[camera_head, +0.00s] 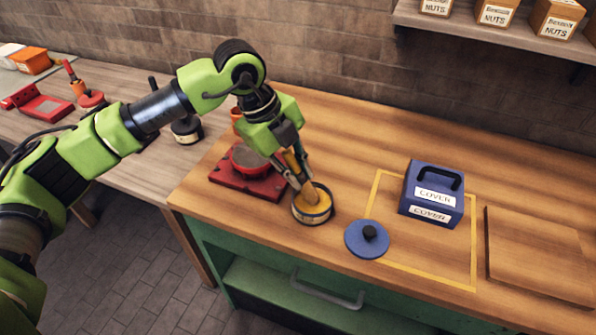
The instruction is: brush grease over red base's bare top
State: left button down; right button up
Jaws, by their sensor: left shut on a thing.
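The red base (243,190) sits on the wooden bench top, partly hidden behind my left gripper. A grey round top shows on its raised middle. My left gripper (297,172) points down and is shut on a brush (309,192) with a light wooden handle. The brush's lower end is in or just over an open round tin (313,216) of yellow grease, in front and to the right of the base. The bristles are not clearly visible. My right gripper is not in view.
A blue round lid (367,239) with a black knob lies right of the tin. A blue box labelled COVER (432,193) stands inside a yellow taped outline. A wooden board (540,255) lies at the right. Red parts (45,104) sit on the left bench.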

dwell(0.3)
pick_arm(q)
jog(key=shift+r+p, duration=1.95)
jog(key=shift+r, duration=1.55)
